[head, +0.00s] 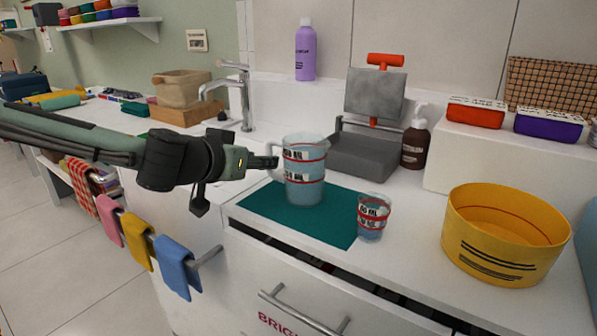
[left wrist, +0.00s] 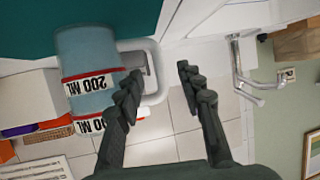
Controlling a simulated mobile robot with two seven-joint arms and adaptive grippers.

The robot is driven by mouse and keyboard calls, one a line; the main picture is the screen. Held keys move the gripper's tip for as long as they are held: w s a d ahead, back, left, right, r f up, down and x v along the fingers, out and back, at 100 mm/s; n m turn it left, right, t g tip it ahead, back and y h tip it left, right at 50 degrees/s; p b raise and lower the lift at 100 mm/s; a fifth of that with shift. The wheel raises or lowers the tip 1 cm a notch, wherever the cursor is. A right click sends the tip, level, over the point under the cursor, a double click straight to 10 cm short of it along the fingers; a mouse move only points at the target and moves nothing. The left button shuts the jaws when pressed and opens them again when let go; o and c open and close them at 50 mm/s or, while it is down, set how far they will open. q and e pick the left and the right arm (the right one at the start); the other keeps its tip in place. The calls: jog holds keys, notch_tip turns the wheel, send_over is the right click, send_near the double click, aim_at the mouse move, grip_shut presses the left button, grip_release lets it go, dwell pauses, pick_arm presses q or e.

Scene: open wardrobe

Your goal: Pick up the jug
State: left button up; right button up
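The jug (head: 305,172) is a clear, bluish measuring jug with red bands and volume labels. It stands upright on the dark teal mat (head: 265,205), its handle toward the left. My left gripper (head: 266,161) is at the handle side of the jug. In the left wrist view the jug (left wrist: 84,75) appears rotated, and my left gripper (left wrist: 160,75) has its two fingers apart. The handle's outer bar (left wrist: 154,75) shows between them, with one finger overlapping the handle opening. Contact with the handle cannot be told. My right gripper is not in view.
Behind are a grey box-like scale (head: 365,155), a brown pump bottle (head: 414,143) and a faucet (head: 240,90). A large yellow bowl (head: 500,235) stands at right. Cloths hang in front.

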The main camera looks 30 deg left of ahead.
aim_at(270, 172)
pick_arm(q)
jog(key=shift+w+a+f, duration=0.1)
jog(key=shift+w+f, duration=0.25)
jog(key=shift+w, duration=0.15)
jog(key=x, duration=0.2)
jog(key=shift+w+f, duration=0.25)
jog(key=shift+w, duration=0.1)
jog(key=shift+w+f+b, duration=0.15)
jog(key=shift+w+b, duration=0.15)
jog(key=shift+w, duration=0.3)
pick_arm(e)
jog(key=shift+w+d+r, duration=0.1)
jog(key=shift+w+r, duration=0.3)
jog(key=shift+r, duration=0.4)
pick_arm(q)
jog(key=shift+c, duration=0.9)
grip_shut()
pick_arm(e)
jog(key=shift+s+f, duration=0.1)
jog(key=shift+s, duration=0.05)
